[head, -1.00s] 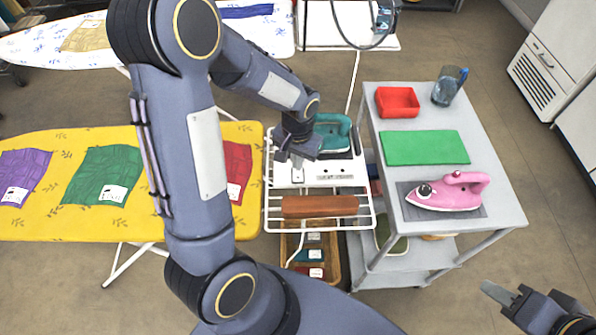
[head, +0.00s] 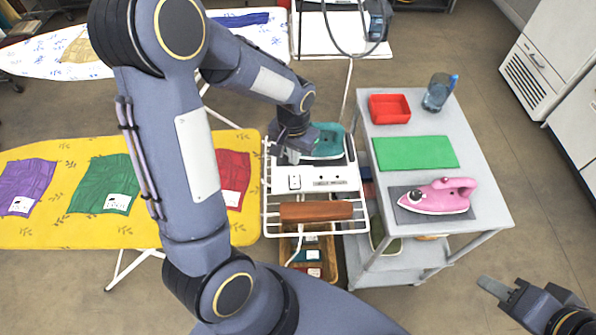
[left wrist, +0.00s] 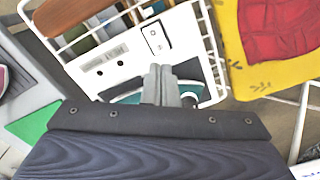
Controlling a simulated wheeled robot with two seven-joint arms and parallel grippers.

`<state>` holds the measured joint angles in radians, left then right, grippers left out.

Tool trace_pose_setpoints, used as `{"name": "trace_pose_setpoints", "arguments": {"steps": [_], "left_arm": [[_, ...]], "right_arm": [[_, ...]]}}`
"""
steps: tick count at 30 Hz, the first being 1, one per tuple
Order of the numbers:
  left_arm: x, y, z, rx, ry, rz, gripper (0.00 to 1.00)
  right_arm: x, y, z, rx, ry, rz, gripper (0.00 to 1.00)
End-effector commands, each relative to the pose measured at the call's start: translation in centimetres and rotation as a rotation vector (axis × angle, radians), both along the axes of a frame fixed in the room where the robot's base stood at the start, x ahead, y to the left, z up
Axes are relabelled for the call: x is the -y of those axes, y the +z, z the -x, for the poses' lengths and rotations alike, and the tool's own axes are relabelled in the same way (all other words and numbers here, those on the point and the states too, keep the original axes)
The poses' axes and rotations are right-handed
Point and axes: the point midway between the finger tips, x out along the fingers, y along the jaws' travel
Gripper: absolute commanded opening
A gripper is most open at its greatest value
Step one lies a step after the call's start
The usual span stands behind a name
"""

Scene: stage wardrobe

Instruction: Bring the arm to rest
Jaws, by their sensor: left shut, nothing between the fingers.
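My left gripper (left wrist: 161,86) is shut and empty. In the head view my left gripper (head: 286,157) hangs beside a teal iron (head: 328,143) on a white station with a switch panel (head: 325,178). In the left wrist view the fingers overlap the teal part and the white panel (left wrist: 100,62); I cannot tell how far above them they are. My left arm crosses the middle of the head view. My right gripper (head: 494,288) is at the lower right, over the floor; its finger gap is unclear.
A grey trolley (head: 480,205) on the right carries a pink iron (head: 440,196), a green mat (head: 415,153), a red tray (head: 390,109) and a blue jug (head: 438,93). A yellow ironing board (head: 60,235) with folded cloths is at left. A wooden block (head: 315,211) lies on the wire rack.

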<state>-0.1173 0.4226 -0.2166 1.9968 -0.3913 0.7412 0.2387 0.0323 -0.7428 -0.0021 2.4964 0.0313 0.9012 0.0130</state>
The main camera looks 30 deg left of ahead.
Motion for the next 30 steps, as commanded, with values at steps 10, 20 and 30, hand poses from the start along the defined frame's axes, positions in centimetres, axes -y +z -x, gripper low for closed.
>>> {"name": "trace_pose_setpoints", "arguments": {"steps": [10, 20, 30], "left_arm": [[0.0, 0.9, 0.4, 0.014, 0.010, 0.015, 0.00], [0.8, 10.2, 7.2, 0.209, 0.098, 0.206, 0.00], [3.4, 14.8, 15.5, 0.430, 0.121, 0.342, 0.00]], "right_arm": [[0.0, 0.0, 0.0, 0.000, 0.000, 0.000, 0.36], [0.0, 0.0, 0.0, 0.000, 0.000, 0.000, 0.36], [0.0, 0.0, 0.0, 0.000, 0.000, 0.000, 0.36]]}}
